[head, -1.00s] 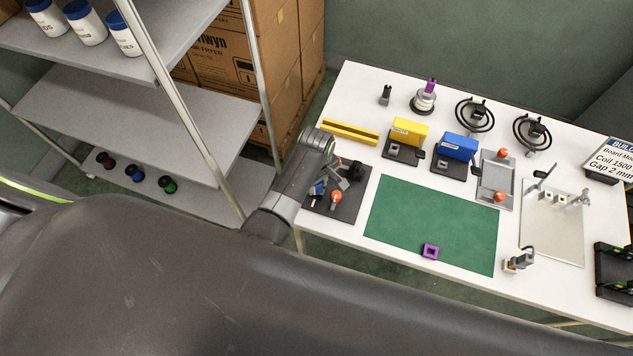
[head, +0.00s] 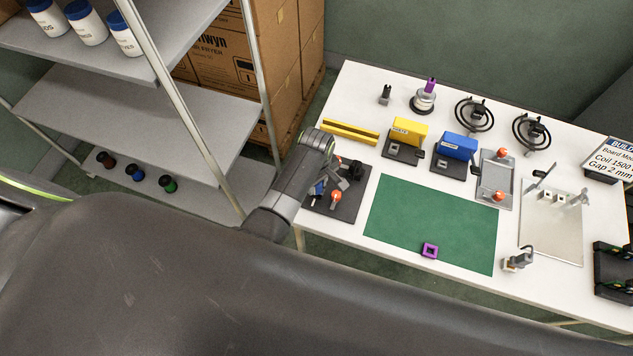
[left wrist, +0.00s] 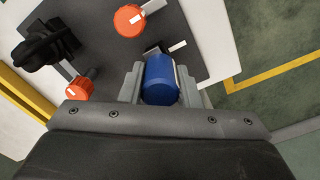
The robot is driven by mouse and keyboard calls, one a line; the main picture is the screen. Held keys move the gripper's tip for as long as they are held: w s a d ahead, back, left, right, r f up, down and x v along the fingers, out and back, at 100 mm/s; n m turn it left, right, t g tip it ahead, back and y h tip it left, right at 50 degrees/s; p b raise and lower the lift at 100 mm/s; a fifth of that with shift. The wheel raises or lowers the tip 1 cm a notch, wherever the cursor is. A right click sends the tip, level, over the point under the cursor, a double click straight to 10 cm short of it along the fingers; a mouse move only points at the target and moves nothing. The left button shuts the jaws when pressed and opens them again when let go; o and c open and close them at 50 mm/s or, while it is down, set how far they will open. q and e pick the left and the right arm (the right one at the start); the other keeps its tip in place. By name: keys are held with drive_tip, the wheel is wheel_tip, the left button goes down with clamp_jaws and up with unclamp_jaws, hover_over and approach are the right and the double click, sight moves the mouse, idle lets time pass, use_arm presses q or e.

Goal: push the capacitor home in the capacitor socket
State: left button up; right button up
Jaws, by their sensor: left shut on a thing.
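My left gripper (head: 334,180) is over a dark board (head: 346,208) at the left end of the table. In the left wrist view its grey jaws (left wrist: 160,85) are shut on a blue cylinder, the capacitor (left wrist: 160,78). Blue also shows beside the gripper in the head view (head: 319,187). The capacitor's far end points to a dark opening by a white mark on the board (left wrist: 205,62). The capacitor socket cannot be made out clearly, and how deep the capacitor sits cannot be told. My right gripper is not in view.
Orange-red knobs (left wrist: 129,20) (left wrist: 79,88) and a black part (left wrist: 48,42) stand close to the jaws. A yellow bar (head: 349,131) lies behind the board.

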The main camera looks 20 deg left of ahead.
use_arm(q)
drive_tip(key=shift+f+b, duration=0.5)
drive_tip(key=shift+f, duration=0.4)
drive_tip(key=o, duration=1.2)
drive_tip(key=shift+c, duration=0.2)
drive_tip(key=shift+r+p, duration=0.65)
drive_tip(key=shift+r, duration=2.4)
